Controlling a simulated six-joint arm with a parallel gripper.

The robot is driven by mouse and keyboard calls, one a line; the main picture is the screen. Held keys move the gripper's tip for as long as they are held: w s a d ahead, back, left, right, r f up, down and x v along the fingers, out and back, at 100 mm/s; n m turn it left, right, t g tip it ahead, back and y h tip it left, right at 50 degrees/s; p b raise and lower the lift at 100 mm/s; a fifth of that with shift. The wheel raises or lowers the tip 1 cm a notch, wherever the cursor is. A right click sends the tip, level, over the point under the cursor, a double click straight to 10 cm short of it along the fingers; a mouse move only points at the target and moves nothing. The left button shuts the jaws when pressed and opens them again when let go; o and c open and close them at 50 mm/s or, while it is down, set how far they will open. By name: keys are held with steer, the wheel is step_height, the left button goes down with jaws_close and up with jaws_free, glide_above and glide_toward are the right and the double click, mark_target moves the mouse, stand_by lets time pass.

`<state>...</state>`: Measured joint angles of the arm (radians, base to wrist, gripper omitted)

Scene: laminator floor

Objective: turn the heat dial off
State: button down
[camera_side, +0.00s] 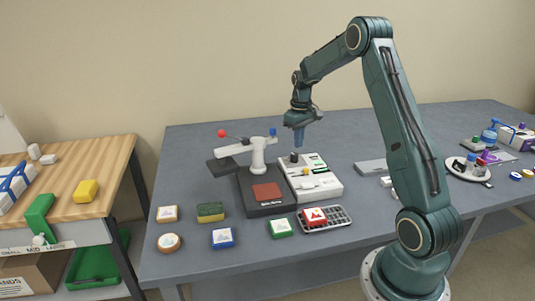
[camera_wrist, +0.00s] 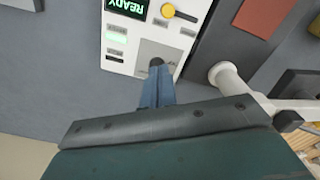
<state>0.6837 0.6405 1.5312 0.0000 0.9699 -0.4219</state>
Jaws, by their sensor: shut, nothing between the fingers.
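A white control unit (camera_side: 319,187) stands on the grey table; its top also shows in the wrist view (camera_wrist: 117,60). On it is a dark round knob (camera_side: 294,157) on a grey plate, seen in the wrist view (camera_wrist: 156,61) just beyond my fingertips. A yellow knob (camera_wrist: 168,10) with a dark bar sits beside a green READY display (camera_wrist: 127,7). The small labels are too small to read, so I cannot tell which knob is the heat dial. My gripper (camera_side: 299,142) is shut and empty, pointing down above the dark knob. My fingers (camera_wrist: 159,72) partly cover the plate.
A tray (camera_side: 340,222) holds a red block.

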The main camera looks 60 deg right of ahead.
steer(key=shift+f, duration=2.6)
steer(key=shift+w+d, duration=0.15)
steer(key=shift+s+d, duration=0.2)
steer(key=shift+d, duration=0.55)
steer(key=shift+s, duration=0.2)
steer(key=shift+s, duration=0.25)
steer(key=shift+r, duration=0.1)
steer(key=shift+r, duration=2.95)
steer(key=shift+a, duration=0.1)
